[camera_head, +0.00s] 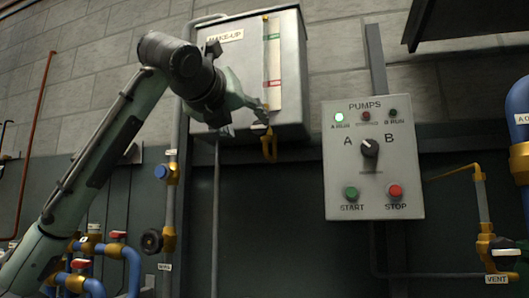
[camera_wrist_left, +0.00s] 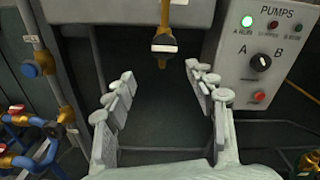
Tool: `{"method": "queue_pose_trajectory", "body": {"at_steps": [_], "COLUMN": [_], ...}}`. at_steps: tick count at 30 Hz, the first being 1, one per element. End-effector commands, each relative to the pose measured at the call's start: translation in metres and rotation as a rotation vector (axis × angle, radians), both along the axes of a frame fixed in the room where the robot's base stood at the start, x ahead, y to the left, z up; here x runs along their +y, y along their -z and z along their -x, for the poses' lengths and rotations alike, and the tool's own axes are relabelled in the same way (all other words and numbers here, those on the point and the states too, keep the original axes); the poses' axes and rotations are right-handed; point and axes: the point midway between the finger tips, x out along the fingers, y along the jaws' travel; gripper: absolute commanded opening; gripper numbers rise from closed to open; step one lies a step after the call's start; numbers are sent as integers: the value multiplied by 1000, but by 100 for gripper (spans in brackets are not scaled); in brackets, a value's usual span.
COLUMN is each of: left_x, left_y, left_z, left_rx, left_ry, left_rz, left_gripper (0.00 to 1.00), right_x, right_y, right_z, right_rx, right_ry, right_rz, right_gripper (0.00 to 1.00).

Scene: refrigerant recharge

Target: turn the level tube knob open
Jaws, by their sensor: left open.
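The level tube (camera_head: 266,52) runs down the front of the grey MAKE-UP tank (camera_head: 290,115), beside a strip with green and red marks. Below it hangs a brass fitting (camera_head: 269,150). In the left wrist view the level tube knob (camera_wrist_left: 163,45), dark with a pale face, sits on the brass pipe just under the tank. My left gripper (camera_head: 245,118) is in front of the tank's lower edge, and its fingers partly cover the knob area in the head view. In the wrist view the left gripper (camera_wrist_left: 160,78) is open and empty, with the knob beyond its fingertips. My right gripper is not in view.
A PUMPS box (camera_head: 372,180) with an A/B selector, START and STOP buttons hangs close to the right. A pipe with a blue-knobbed valve (camera_head: 162,171) stands to the left. Blue pipes with red handles (camera_head: 117,235) are lower left. The dark wall below the tank is mostly clear.

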Motion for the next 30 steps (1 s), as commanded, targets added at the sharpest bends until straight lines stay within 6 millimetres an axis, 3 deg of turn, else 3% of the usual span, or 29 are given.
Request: {"method": "queue_pose_trajectory", "body": {"at_steps": [4,18,30], "left_x": [-4,-25,-26], "left_y": [-15,-15,-15], "left_z": [9,-53,-61], "left_rx": [-40,-39,-41], "left_ry": [2,2,2], "left_rz": [-58,-57,-57], "left_gripper": [56,56,53], "right_x": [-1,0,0], "right_y": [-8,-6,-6], "right_z": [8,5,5], "right_rx": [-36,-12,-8], "right_ry": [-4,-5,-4], "right_rz": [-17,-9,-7], "right_gripper": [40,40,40]}}
